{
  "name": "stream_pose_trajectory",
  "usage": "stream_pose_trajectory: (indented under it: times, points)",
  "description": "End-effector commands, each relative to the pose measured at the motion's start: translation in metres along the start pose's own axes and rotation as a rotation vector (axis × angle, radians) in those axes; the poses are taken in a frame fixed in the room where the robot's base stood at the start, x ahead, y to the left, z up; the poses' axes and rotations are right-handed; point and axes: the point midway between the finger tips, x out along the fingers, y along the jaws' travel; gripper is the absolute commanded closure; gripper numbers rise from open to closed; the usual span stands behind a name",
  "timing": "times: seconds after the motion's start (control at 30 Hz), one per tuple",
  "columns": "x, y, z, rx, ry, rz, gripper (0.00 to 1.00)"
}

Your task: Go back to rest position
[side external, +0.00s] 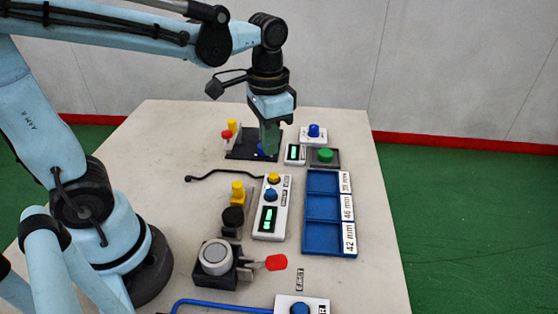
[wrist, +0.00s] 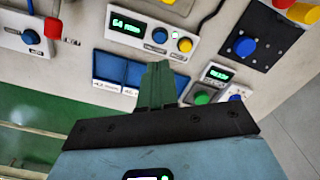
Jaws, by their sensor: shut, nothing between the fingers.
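My gripper (side external: 270,138) hangs pointing down over the far part of the table, its green fingers shut with nothing between them. In the wrist view the closed fingers (wrist: 158,85) stand in front of the blue tray. In the side view the fingertips overlap the black plate (side external: 240,148) with a blue knob; I cannot tell their exact height above it. My light-blue arm reaches across from the left.
The table (side external: 170,130) holds a display box with yellow and blue buttons (side external: 272,205), a three-compartment blue tray (side external: 321,208), a green button (side external: 325,155), a blue button box (side external: 313,133) and a grey round device with red lever (side external: 216,257). The tray looks empty.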

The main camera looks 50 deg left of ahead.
Motion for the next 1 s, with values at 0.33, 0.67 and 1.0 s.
stream_pose_trajectory:
  times: [0.33, 0.67, 1.0]
  points:
    - [0.0, 0.0, 0.0, 0.0, 0.0, 0.0, 1.0]
    - [-0.001, -0.004, 0.009, -0.062, 0.14, -0.025, 1.0]
    - [0.0, -0.012, 0.024, -0.212, 0.505, -0.073, 1.0]
